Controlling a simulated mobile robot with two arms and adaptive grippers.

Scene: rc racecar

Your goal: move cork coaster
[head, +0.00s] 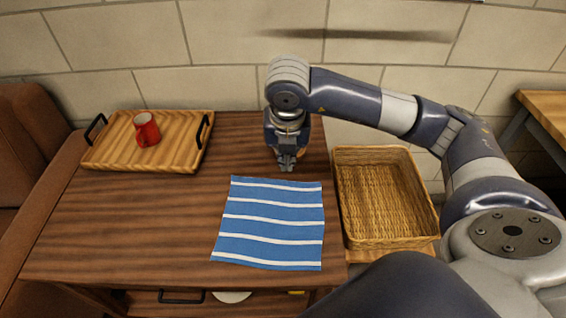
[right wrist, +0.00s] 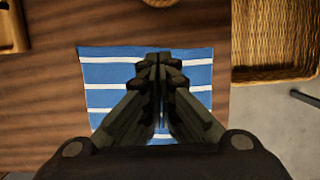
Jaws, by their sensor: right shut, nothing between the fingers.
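A round brown piece (right wrist: 160,4), cut off by the top edge of the right wrist view, lies just beyond the striped cloth; it looks like the cork coaster, but too little shows to be sure. No coaster can be made out in the head view, where my right gripper covers part of the table. My right gripper (head: 287,162) points down over the table, behind the cloth's far edge. In the right wrist view its fingers (right wrist: 160,58) are together and empty. My left gripper is in neither view.
A blue and white striped cloth (head: 268,222) lies flat on the wooden table (head: 120,220). A wicker basket (head: 434,218) stands at the table's right. A wooden tray (head: 108,152) with a red mug (head: 146,130) is at the back left. The table's left-front is clear.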

